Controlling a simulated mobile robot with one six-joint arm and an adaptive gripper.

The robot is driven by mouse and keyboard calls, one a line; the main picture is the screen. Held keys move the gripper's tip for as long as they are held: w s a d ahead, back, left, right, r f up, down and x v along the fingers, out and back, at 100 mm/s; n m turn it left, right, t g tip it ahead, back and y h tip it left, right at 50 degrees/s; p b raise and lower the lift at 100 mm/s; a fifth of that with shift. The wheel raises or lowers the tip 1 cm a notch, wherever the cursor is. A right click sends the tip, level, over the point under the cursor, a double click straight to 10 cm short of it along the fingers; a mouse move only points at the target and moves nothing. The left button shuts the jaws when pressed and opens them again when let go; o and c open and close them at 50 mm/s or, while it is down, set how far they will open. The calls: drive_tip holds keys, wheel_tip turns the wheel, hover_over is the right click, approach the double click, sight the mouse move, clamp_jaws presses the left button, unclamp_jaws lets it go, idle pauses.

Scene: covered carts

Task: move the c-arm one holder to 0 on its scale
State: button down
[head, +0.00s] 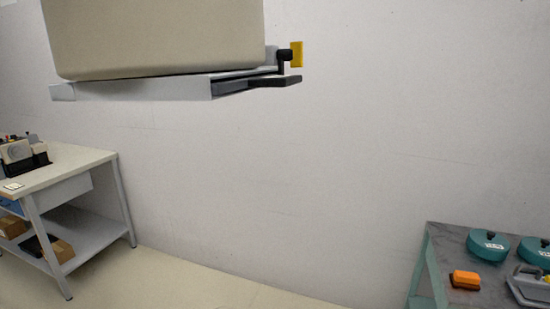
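No c-arm holder with a readable scale can be made out in the head view. A large beige block (155,35) fills the upper left, cut off by the top edge. It sits on a pale grey plate (140,91). At the plate's right end are a black bracket (284,58), a flat black piece (270,82) and a small yellow block (296,55). I cannot tell whether these belong to the c-arm. My gripper is not in view.
At lower right, a teal-framed table (450,250) holds teal round items (488,245), an orange block (465,279) and a grey device (531,287). Floor between is clear.

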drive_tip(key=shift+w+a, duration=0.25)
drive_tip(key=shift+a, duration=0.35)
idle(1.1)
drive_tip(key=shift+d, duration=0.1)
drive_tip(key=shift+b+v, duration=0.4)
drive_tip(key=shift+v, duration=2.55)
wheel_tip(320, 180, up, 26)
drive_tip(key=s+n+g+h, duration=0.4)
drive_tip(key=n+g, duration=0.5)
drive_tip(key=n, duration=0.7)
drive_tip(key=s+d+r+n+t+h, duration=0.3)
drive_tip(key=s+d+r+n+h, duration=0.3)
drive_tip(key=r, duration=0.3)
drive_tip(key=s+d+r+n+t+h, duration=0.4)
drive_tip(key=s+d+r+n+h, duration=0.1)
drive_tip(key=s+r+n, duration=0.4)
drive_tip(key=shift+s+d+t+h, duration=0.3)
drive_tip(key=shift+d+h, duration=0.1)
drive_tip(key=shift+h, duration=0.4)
